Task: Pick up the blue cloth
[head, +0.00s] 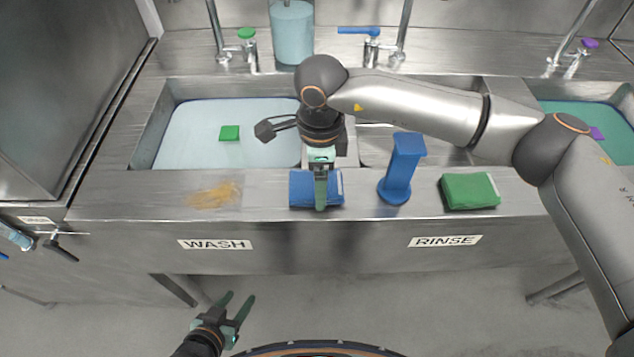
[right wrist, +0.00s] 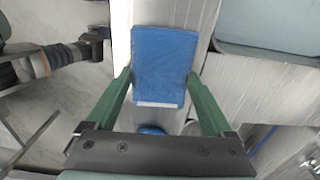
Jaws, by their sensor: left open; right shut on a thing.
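The folded blue cloth (head: 301,188) is at the front ledge of the sink counter, between the wash and rinse labels. My right gripper (head: 320,205) points down over it and hides its middle. In the right wrist view the blue cloth (right wrist: 165,62) lies between the two green fingers, and my right gripper (right wrist: 158,78) is shut on it. I cannot tell whether the cloth is clear of the ledge. My left gripper (head: 240,296) is open and empty, low in front of the counter.
A blue upright holder (head: 402,165) and a folded green cloth (head: 470,191) stand to the right on the ledge. An orange-brown smear (head: 214,195) lies to the left. The wash basin (head: 150,140) holds pale water and a green block (head: 229,133). Taps line the back.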

